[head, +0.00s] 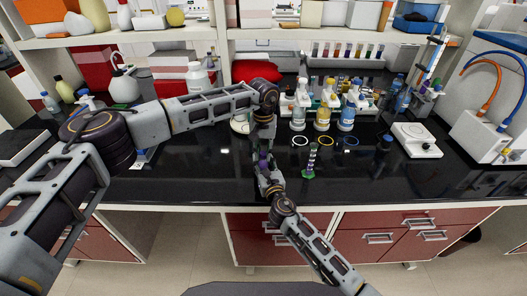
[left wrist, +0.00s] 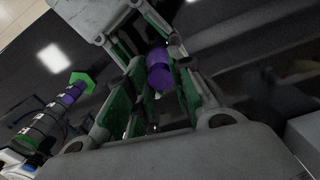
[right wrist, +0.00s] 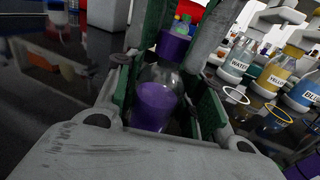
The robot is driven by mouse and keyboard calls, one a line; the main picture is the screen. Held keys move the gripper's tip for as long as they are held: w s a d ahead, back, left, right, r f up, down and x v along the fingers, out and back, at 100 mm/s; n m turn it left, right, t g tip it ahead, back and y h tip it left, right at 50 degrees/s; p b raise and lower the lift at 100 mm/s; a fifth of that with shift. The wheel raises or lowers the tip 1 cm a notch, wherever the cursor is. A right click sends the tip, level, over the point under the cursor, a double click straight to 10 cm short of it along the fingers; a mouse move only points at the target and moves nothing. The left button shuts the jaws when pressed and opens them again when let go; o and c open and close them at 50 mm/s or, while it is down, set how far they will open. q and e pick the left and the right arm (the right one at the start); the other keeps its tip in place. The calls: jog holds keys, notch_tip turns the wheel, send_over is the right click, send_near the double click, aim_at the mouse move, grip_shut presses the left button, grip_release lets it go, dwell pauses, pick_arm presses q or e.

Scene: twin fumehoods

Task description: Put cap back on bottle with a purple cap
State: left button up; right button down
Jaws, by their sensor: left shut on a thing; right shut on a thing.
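The bottle (right wrist: 160,95) is clear with purple liquid in its lower part, and my right gripper (head: 267,174) is shut around its body above the front of the black bench. The purple cap (right wrist: 173,46) is at the bottle's mouth; I cannot tell whether it is seated or just above. My left gripper (head: 264,146) comes down from above and is shut on the cap, which also shows between its fingers in the left wrist view (left wrist: 159,69). In the head view the two grippers nearly meet and hide most of the bottle.
Bottles labelled water (head: 299,112), yellow (head: 322,116) and blue (head: 346,117) stand behind to the right, with loose rings (head: 300,141) before them. A slim cylinder with a green base (head: 311,162) stands close right of my grippers. A white balance (head: 416,140) is farther right.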

pick_arm(q)
jog(key=m, duration=0.5)
jog(key=o, duration=0.6)
jog(key=shift+a, duration=0.1)
jog(key=shift+r, duration=2.25)
jog(key=shift+f, duration=0.1)
